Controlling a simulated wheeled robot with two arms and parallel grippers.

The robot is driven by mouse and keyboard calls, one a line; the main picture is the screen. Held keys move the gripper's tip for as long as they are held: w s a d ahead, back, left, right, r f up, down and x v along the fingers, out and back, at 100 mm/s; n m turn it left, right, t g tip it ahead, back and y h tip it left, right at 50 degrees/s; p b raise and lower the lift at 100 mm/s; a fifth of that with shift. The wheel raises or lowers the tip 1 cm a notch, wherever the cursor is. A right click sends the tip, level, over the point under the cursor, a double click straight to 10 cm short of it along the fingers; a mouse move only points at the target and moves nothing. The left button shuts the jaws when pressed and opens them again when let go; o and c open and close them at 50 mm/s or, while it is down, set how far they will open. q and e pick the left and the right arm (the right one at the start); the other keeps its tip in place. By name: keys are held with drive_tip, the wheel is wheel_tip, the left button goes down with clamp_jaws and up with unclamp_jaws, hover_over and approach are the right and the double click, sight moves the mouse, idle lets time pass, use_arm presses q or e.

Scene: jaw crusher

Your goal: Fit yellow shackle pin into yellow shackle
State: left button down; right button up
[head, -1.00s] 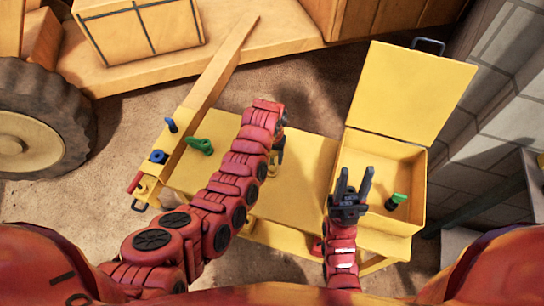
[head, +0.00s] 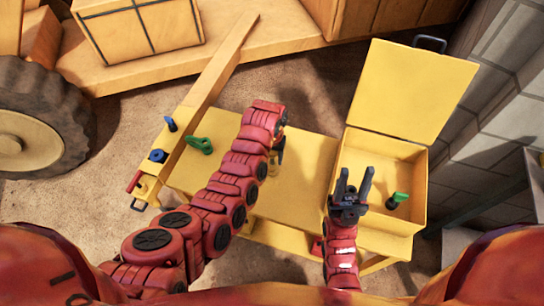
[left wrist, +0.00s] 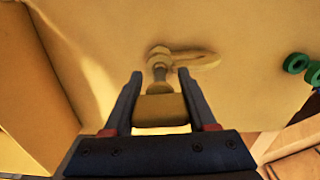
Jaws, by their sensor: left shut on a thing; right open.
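My left gripper (left wrist: 160,72) is shut on the yellow shackle pin (left wrist: 160,109), gripping its broad block-like end. The pin's narrow end points away from the gripper, at the eye of the yellow shackle (left wrist: 195,62), which lies on the yellow tabletop. The pin end overlaps the eye in the left wrist view; I cannot tell whether it is inside or just in front of it. In the head view my left arm hides most of the left gripper, pin and shackle. My right gripper (head: 353,188) is open and empty by the left wall of the yellow box.
The yellow table (head: 305,160) has free room right of my left arm. A green shackle (head: 200,145) lies at its left. The open yellow box (head: 425,185) holds a green pin (head: 398,198).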

sight(272, 154)
use_arm(q)
drive_tip(key=shift+f+b, duration=0.5)
drive_tip(key=shift+f, duration=0.3)
drive_tip(key=shift+c, duration=0.6)
unclamp_jaws()
drive_tip(key=shift+r, duration=0.15)
wheel_tip(272, 154, up, 5)
drive_tip(key=shift+w+b, duration=0.1)
drive_tip(key=shift+b, duration=0.6)
wheel_tip(272, 154, up, 11)
drive_tip(key=p, duration=0.6)
drive_tip(key=shift+r, duration=0.15)
drive_tip(key=shift+r+p, duration=0.3)
drive_tip(key=shift+r, duration=0.15)
